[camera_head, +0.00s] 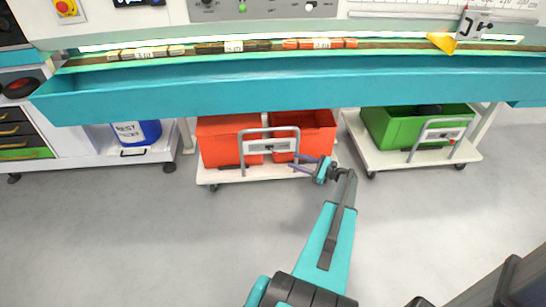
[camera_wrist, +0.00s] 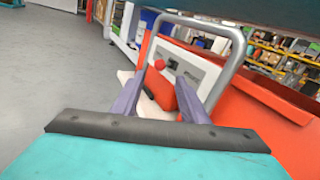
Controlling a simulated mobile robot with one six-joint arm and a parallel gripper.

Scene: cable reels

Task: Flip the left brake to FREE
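The left trolley (camera_head: 225,178) carries red bins and has a grey hoop handle (camera_head: 242,160) with a pale brake panel (camera_head: 264,146). My gripper (camera_head: 303,164) is in front of the trolley, to the right of the panel. In the wrist view my gripper (camera_wrist: 160,88) has its two purple fingers apart with nothing clearly held. The lever's setting is unclear.
A right trolley (camera_head: 400,160) holds a green bin (camera_head: 385,128) and has its own handle panel. A teal bench trough (camera_head: 250,95) overhangs both trolleys. A white cart with a blue container (camera_head: 150,132) stands at left. The grey floor in front is clear.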

